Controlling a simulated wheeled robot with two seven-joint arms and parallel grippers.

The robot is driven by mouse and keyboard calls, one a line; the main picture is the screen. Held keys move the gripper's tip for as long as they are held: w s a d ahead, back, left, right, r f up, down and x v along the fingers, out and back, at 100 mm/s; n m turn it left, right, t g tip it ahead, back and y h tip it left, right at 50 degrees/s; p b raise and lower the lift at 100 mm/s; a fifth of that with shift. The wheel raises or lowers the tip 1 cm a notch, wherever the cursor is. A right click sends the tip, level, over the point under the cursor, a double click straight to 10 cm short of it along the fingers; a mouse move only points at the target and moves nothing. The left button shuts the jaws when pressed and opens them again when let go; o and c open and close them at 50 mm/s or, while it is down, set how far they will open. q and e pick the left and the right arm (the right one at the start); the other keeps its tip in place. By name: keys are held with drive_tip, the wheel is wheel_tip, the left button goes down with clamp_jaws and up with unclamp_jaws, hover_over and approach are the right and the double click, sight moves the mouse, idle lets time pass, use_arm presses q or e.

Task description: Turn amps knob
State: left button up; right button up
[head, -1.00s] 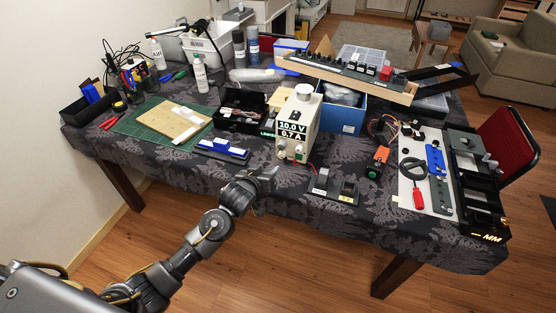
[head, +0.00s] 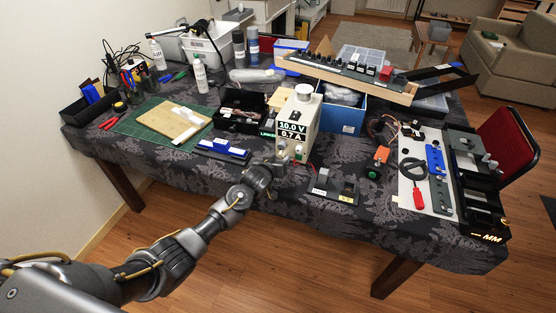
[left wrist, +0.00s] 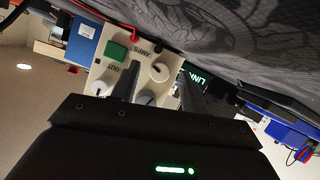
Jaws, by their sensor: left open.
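The cream power supply (head: 303,112) stands near the table's front edge, its display reading 10.0 V and 0.7 A. The left wrist view shows its panel upside down, with a white round knob (left wrist: 160,72) beside the AMPS label (left wrist: 150,48). A second white knob (left wrist: 145,97) sits close by, partly hidden by my gripper. My left gripper (left wrist: 158,71) is open, and its two fingers appear on either side of the amps knob in the picture. I cannot tell whether they touch it. In the head view my left gripper (head: 276,165) is just in front of the panel's lower part.
A green button (left wrist: 115,52) and an OUT label are on the same panel. A blue-and-white tool block (head: 222,149) lies left of the supply, and a dark device (head: 335,187) lies to its right. The dark patterned cloth (head: 320,217) in front is clear.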

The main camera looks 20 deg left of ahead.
use_arm(q)
clamp_jaws()
idle(0.3)
drive_tip(key=shift+d+m+y+p, duration=0.15)
drive_tip(key=shift+m+y+p, duration=0.45)
drive_tip(key=shift+m, duration=0.4)
drive_tip(key=shift+d+f+m+t+y, duration=0.1)
drive_tip(key=shift+m+t+y, duration=0.2)
drive_tip(key=shift+m+y, duration=1)
drive_tip(key=shift+m+p, duration=0.3)
unclamp_jaws()
